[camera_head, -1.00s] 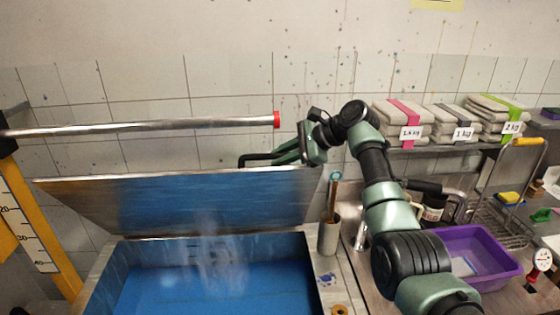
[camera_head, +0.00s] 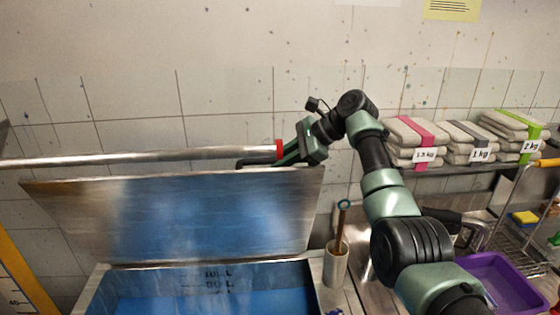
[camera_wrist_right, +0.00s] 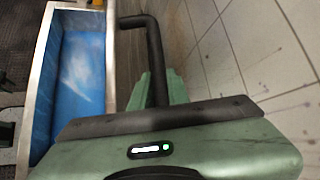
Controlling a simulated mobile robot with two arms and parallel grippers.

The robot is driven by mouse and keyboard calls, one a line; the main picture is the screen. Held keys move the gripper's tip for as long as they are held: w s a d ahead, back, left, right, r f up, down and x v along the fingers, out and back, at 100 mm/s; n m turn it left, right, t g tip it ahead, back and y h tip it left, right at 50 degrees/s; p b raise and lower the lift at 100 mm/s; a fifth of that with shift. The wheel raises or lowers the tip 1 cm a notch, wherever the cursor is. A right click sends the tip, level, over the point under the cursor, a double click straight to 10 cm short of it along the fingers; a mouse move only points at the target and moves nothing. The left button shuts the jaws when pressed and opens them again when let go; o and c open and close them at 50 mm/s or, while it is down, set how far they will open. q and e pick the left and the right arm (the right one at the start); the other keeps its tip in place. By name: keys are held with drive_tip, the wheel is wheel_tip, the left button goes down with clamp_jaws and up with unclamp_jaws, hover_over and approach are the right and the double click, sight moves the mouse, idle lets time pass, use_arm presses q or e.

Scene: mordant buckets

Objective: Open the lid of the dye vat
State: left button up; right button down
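The dye vat (camera_head: 312,285) stands at the lower left, with blue dye inside and volume marks on its back inner wall. Its metal lid (camera_head: 180,215) is raised steeply at the vat's back, its blue-stained underside facing me. The vat's rim and blue inside also show in the right wrist view (camera_wrist_right: 36,85). The black lid handle (camera_head: 255,162) is at the lid's top edge. My right gripper (camera_head: 290,152) is at this handle; in the right wrist view its green fingers (camera_wrist_right: 158,90) close around the black bar. My left gripper is not in view.
A metal pole with a red end (camera_head: 281,149) runs across in front of the wall, close to my right gripper. A white cup with a stick (camera_head: 335,268) stands right of the vat. A purple basin (camera_head: 505,290) and shelved cloth bundles (camera_head: 410,135) are at the right.

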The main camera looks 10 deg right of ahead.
drive_tip(key=c, duration=1.4)
unclamp_jaws()
drive_tip(key=shift+f, duration=0.1)
drive_tip(key=shift+o, duration=0.2)
drive_tip(key=shift+d+r+b, duration=0.25)
drive_tip(key=shift+d+b, duration=0.05)
drive_tip(key=shift+b, duration=0.05)
drive_tip(key=b+v, duration=0.3)
drive_tip(key=v, duration=0.4)
drive_tip(key=shift+s+a, duration=0.1)
